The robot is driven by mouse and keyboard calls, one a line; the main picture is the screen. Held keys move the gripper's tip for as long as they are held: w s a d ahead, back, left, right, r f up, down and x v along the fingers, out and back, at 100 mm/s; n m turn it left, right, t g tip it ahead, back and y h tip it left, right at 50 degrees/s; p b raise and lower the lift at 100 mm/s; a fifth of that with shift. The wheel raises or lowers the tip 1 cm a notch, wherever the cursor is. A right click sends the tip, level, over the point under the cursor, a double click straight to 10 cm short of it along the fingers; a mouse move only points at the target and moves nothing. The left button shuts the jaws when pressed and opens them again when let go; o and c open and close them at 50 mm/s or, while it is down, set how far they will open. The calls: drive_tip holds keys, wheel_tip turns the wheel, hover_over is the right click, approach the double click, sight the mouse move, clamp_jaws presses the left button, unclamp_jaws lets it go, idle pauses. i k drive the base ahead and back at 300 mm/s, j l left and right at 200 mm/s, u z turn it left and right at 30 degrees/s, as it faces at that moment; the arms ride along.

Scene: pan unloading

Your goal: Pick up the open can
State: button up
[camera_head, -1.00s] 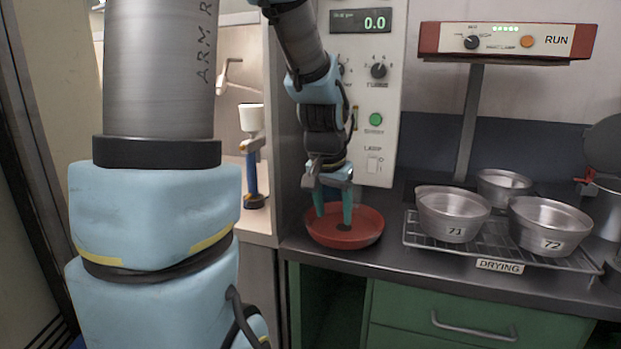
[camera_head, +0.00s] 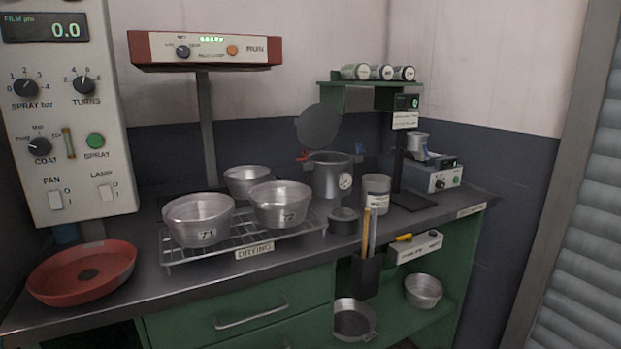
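A light metal can (camera_head: 376,196) with a white label stands upright on the bench, right of the drying rack. Its top looks pale and greyish; I cannot clearly see inside, but it is the likeliest open can. A low dark round tin (camera_head: 343,222) stands just left of it. Several pale cans (camera_head: 381,72) lie on their sides on the green shelf above. My gripper and arm are not in view.
Metal pans 71 (camera_head: 198,220) and 72 (camera_head: 280,205) sit on the drying rack (camera_head: 172,262), with another pan behind. A red dish (camera_head: 75,278) sits left.

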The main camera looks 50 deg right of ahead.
sight(375, 189)
drive_tip(key=k+l, duration=0.2)
drive_tip(key=l, duration=0.2)
drive_tip(key=k+l, duration=0.2)
drive_tip(key=l, duration=0.2)
drive_tip(key=k+l+u, duration=0.1)
drive_tip(key=l, duration=0.3)
drive_tip(key=k+l, duration=0.25)
drive_tip(key=l, duration=0.15)
drive_tip(key=k+l, duration=0.2)
drive_tip(key=l, duration=0.2)
